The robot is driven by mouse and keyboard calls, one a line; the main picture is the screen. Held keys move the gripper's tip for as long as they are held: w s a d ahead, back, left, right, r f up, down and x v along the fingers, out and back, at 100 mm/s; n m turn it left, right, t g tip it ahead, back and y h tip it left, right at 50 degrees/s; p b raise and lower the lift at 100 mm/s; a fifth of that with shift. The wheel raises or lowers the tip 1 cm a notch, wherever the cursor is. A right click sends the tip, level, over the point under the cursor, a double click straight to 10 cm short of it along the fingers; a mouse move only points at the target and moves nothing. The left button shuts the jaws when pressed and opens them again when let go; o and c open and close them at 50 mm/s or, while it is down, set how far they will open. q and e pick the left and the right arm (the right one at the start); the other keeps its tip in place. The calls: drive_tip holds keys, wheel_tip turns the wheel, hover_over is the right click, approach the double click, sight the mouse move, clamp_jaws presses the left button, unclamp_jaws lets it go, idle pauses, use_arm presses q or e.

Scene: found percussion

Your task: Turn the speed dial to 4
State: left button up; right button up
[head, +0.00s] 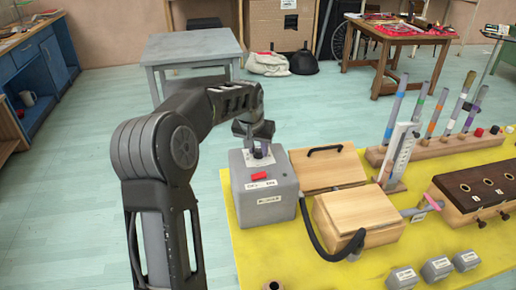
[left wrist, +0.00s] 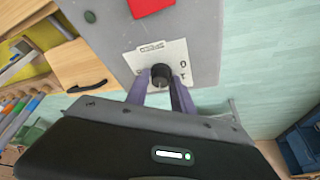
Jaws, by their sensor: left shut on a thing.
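The speed dial (left wrist: 161,73) is a small black knob on a white label plate (left wrist: 148,54) on top of the grey blower box (head: 264,198). My left gripper (left wrist: 161,84) is shut on the knob, with one finger on each side of it. In the head view my left gripper (head: 257,150) reaches down onto the back part of the box top. Part of the label and its marks is hidden by the fingers, and I cannot read which number the dial points to. My right gripper is not in view.
A red switch (head: 260,176) sits on the box top in front of the dial. A black hose (head: 318,240) runs from the box to a wooden box (head: 358,214). Upright tubes (head: 433,112) stand in a rack at the right of the yellow table (head: 250,249).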

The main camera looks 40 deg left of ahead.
use_arm(q)
clamp_jaws()
drive_tip(key=shift+m, duration=0.3)
drive_tip(key=m+h, duration=0.1)
drive_tip(key=m, duration=0.1)
drive_tip(key=shift+a+m+p, duration=0.15)
drive_tip(key=shift+m+p, duration=0.15)
drive_tip(key=shift+m+h, duration=1)
drive_tip(key=shift+m, duration=1.3)
drive_tip(key=o, duration=0.9)
unclamp_jaws()
